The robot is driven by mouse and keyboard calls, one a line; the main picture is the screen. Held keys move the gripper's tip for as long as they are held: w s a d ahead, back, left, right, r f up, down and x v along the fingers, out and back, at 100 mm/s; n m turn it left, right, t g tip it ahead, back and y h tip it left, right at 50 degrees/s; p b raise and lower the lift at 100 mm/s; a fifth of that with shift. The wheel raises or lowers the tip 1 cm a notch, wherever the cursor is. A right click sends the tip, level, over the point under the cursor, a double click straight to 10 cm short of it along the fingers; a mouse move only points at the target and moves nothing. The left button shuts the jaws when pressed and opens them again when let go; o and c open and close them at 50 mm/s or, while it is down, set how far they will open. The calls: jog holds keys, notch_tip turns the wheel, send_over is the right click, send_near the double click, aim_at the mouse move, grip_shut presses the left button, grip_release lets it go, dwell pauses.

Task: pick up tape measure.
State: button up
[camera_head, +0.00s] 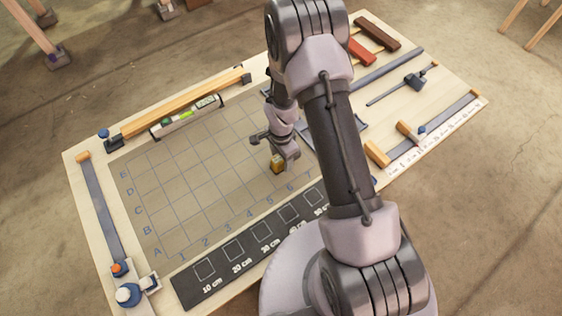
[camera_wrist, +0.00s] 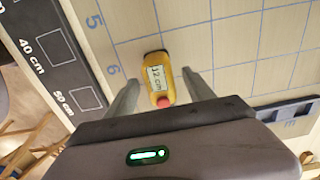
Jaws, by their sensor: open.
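The tape measure is a small yellow case (camera_wrist: 158,78) with a white label reading "12 cm" and a red end. It lies on the grid mat (camera_wrist: 225,45) near the number 6. In the head view the yellow case (camera_head: 277,164) shows just below my gripper (camera_head: 275,150), partly covered by it. In the wrist view my gripper (camera_wrist: 160,95) is open, with one finger on each side of the case. Gaps show between both fingers and the case. I cannot tell how far the fingertips are above the mat.
A black strip (camera_head: 235,258) with white squares and cm labels runs along the mat's near edge. A spirit level (camera_head: 187,117) and a long wooden lath (camera_head: 180,105) lie at the back. My arm hides part of the board.

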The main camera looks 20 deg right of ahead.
jog(key=shift+f, duration=0.3)
jog(key=shift+r, duration=0.1)
jog(key=shift+c, duration=0.2)
grip_shut()
